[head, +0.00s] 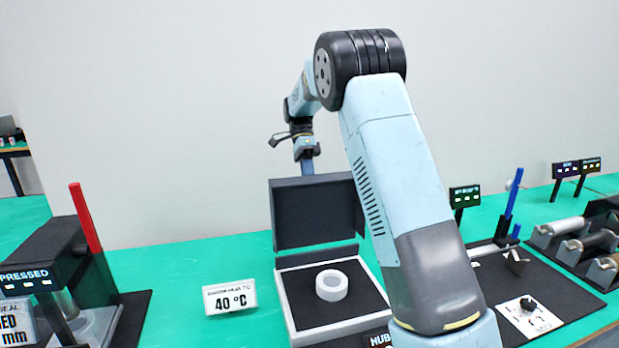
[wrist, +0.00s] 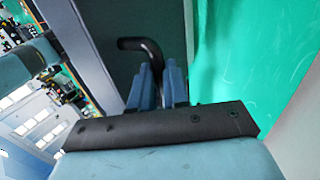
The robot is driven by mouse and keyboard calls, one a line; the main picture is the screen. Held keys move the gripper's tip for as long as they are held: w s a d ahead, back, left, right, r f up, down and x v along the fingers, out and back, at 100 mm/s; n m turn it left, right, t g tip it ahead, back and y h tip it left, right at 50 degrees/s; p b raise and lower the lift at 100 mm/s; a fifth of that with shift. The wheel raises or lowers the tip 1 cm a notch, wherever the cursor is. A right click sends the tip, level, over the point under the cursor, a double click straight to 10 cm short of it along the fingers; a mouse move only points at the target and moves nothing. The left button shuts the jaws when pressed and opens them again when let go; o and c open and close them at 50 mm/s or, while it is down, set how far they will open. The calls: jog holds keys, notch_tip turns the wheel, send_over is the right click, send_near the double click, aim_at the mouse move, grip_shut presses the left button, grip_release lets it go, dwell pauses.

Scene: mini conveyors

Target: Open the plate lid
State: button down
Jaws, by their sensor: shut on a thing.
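The plate lid (head: 312,215) is a dark panel standing about upright at the back of the plate box (head: 287,300), so the box is open. My arm hides part of the lid's right side. My gripper (head: 308,168) is at the lid's top edge in the head view. In the wrist view my gripper's blue fingers (wrist: 160,88) are closed together on the lid's black curved handle (wrist: 135,44). The dark lid panel (wrist: 165,18) lies beyond them. A white ring (head: 332,285) lies on the dark plate inside the box.
A "40 °C" sign (head: 230,298) stands left of the box. A dark press with a red lever (head: 86,218) is at the far left. A station with a blue lever (head: 514,193) and rollers (head: 575,245) are at the right.

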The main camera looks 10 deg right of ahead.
jog(key=c, duration=1.4)
grip_release()
jog(key=shift+w, duration=0.35)
jog(key=shift+o, duration=1.4)
jog(key=shift+d, duration=0.1)
jog(key=v, duration=0.7)
jog(key=shift+r, duration=0.15)
